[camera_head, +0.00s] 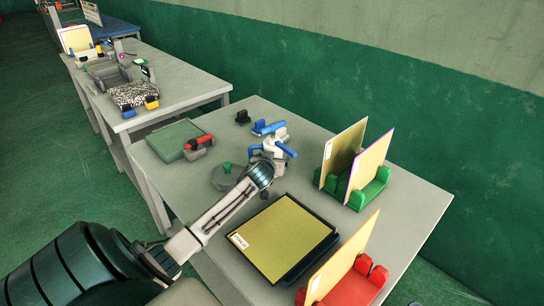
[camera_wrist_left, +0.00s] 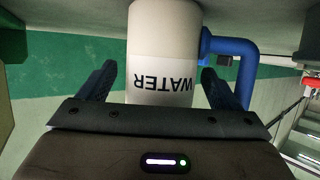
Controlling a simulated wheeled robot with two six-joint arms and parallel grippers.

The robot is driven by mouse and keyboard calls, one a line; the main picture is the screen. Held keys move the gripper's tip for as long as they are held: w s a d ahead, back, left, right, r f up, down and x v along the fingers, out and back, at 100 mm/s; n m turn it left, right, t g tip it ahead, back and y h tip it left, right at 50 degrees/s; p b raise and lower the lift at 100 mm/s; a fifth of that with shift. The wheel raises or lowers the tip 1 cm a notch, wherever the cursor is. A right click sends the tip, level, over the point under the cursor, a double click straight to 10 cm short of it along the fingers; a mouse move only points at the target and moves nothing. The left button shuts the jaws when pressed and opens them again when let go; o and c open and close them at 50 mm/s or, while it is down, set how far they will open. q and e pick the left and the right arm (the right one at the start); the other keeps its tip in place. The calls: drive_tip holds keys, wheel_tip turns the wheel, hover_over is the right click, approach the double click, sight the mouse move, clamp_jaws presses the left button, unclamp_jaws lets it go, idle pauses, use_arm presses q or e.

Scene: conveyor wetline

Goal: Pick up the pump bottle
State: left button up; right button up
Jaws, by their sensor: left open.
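The pump bottle (camera_wrist_left: 163,75) is white, with "WATER" printed on it upside down in the left wrist view. A bent blue tube (camera_wrist_left: 245,62) runs along its right side there. My left gripper (camera_head: 272,149) is open, with its two dark blue fingers on either side of the bottle; the wrist view shows gaps beside it. In the head view, the gripper is over the far part of the near table and partly hides the bottle. My right gripper is not in view.
The near table (camera_head: 420,205) holds a black-framed yellow panel (camera_head: 282,238), green (camera_head: 371,190) and red (camera_head: 357,287) holders with upright boards, a grey disc (camera_head: 222,180) and a green-topped pad (camera_head: 176,138). A second table (camera_head: 190,88) with more items stands behind left. A green wall is behind.

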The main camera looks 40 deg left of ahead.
sight(273, 150)
use_arm(q)
drive_tip(key=shift+w+a, duration=0.1)
drive_tip(key=c, duration=1.3)
drive_tip(key=shift+c, duration=0.5)
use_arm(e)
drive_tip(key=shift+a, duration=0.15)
use_arm(q)
drive_tip(key=shift+r, duration=0.1)
